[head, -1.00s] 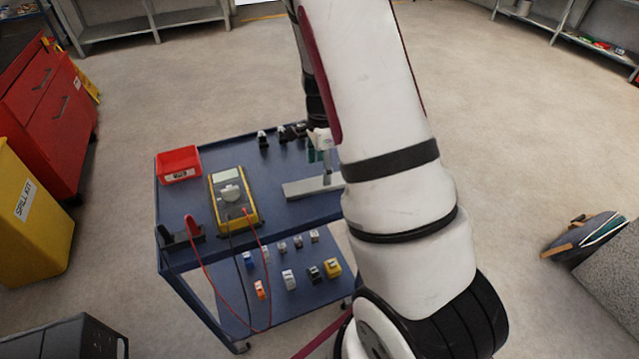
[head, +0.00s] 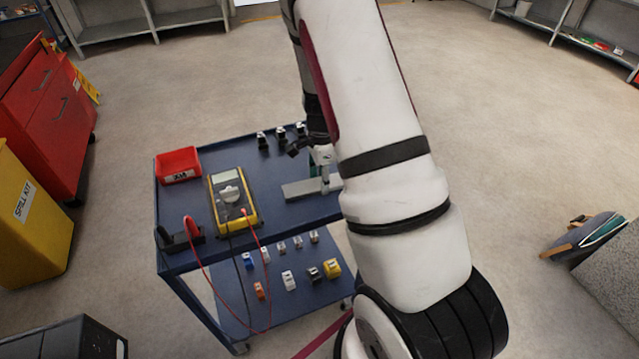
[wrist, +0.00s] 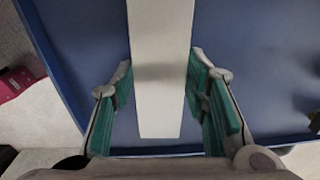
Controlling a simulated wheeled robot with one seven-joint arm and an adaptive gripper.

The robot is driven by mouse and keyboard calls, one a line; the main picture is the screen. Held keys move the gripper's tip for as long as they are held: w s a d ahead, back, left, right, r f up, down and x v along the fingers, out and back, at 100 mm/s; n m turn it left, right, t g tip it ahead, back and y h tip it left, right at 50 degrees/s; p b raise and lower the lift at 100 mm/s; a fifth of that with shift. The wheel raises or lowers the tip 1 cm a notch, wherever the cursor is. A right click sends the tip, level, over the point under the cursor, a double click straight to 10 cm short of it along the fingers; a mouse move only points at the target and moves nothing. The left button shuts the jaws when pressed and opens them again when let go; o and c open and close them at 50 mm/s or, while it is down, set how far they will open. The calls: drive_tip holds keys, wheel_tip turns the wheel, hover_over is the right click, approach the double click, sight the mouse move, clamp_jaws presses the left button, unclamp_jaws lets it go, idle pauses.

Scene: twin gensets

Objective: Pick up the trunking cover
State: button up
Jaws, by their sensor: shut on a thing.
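The trunking cover (head: 297,190) is a long, flat, pale grey strip on the blue trolley's top, at its right side in the head view. In the wrist view the trunking cover (wrist: 160,110) runs lengthwise between the fingers. My gripper (wrist: 161,75) has green-padded fingers, one on each long side of the cover, shut on it. In the head view my gripper (head: 322,172) is over the cover, and my arm hides the cover's right end. I cannot tell whether the cover is clear of the trolley top.
The trolley top (head: 275,170) also holds a red bin (head: 178,165), a yellow multimeter (head: 232,200) with leads, and several small dark items at its far edge. Several small parts lie on the lower shelf (head: 225,305). Open floor lies beyond the trolley.

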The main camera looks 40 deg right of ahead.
drive_tip(key=shift+r, duration=0.1)
drive_tip(key=shift+r, duration=0.45)
wheel_tip(320, 180, up, 2)
drive_tip(key=shift+r, duration=0.15)
drive_tip(key=shift+s+r, duration=0.2)
drive_tip(key=shift+s, duration=0.4)
drive_tip(key=s+a+r, duration=0.1)
drive_tip(key=s+a, duration=0.1)
drive_tip(key=s, duration=1.2)
drive_tip(key=shift+s, duration=0.35)
drive_tip(key=shift+w+r, duration=0.1)
drive_tip(key=shift+r, duration=0.05)
